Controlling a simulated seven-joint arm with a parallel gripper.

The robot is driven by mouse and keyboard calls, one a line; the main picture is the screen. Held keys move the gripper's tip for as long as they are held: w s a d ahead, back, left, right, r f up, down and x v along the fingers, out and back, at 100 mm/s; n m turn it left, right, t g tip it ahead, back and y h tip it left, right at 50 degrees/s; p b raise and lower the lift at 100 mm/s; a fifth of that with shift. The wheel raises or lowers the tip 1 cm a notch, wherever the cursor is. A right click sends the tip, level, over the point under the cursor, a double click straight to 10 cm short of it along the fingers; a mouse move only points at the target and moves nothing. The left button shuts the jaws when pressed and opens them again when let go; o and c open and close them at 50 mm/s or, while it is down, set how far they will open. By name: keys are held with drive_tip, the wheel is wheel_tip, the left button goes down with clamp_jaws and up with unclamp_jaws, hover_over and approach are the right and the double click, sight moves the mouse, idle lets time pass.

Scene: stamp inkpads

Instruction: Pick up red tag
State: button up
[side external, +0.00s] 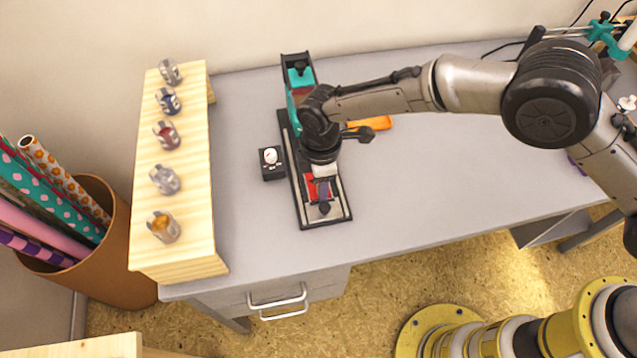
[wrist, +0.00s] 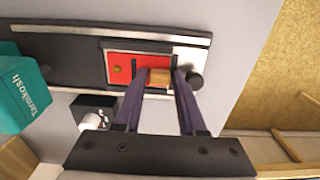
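The red tag (wrist: 125,66) is a flat red plate with a gold dot at one end. It lies in the bed of the long black machine (wrist: 55,62), and it also shows in the side view (side external: 312,189). A small orange-brown block (wrist: 159,78) sits at its middle. My gripper (wrist: 162,76) points down at the tag, with its two purple fingers apart on either side of the block. A narrow gap seems to show beside the block. The fingertips hide part of the tag. In the side view, my gripper (side external: 323,188) is low over the machine's near end.
The machine's teal upper part (wrist: 22,88) rises at its far end. A small black box with a white knob (side external: 271,157) stands left of the machine. A wooden rack (side external: 190,255) with several jars is at the left. An orange object (side external: 375,123) lies behind my arm.

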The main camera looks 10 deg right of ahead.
clamp_jaws()
drive_tip(key=shift+r, duration=0.2)
